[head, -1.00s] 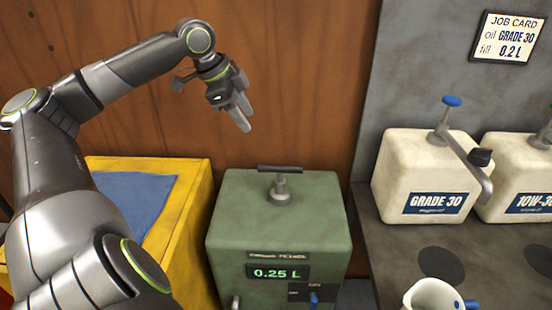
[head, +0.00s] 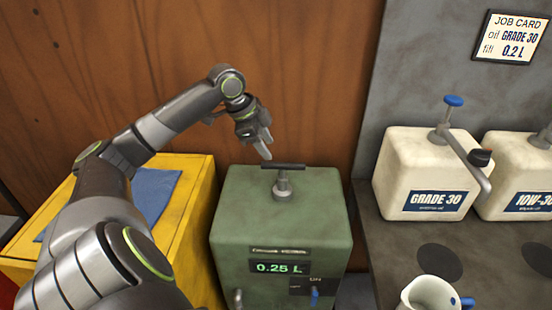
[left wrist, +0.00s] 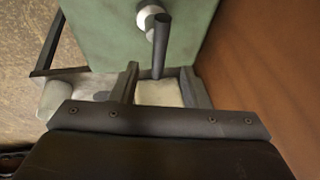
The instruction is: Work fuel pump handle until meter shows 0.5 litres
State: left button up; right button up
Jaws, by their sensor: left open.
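The green fuel pump (head: 280,215) stands in the middle of the head view. Its meter (head: 281,267) reads 0.25 L. The black T-shaped pump handle (head: 283,166) sits low on top of the pump, on a short metal stem (head: 282,184). My left gripper (head: 266,150) is open and empty, just above and left of the handle, pointing down. In the left wrist view the handle bar (left wrist: 161,50) reaches toward the space between the open fingers (left wrist: 160,88); I cannot tell that they touch it. My right gripper is not in view.
A yellow cabinet (head: 190,215) with a blue cloth (head: 158,195) stands left of the pump. At the right, a grey bench (head: 385,235) holds cream oil jugs (head: 427,165) and a white jug (head: 430,293). A wooden wall (head: 310,80) is behind the pump.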

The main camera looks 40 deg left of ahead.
aim_at(278, 164)
pick_arm(q)
jog(key=shift+p+x, duration=0.4)
jog(key=shift+x, duration=3.1)
grip_shut()
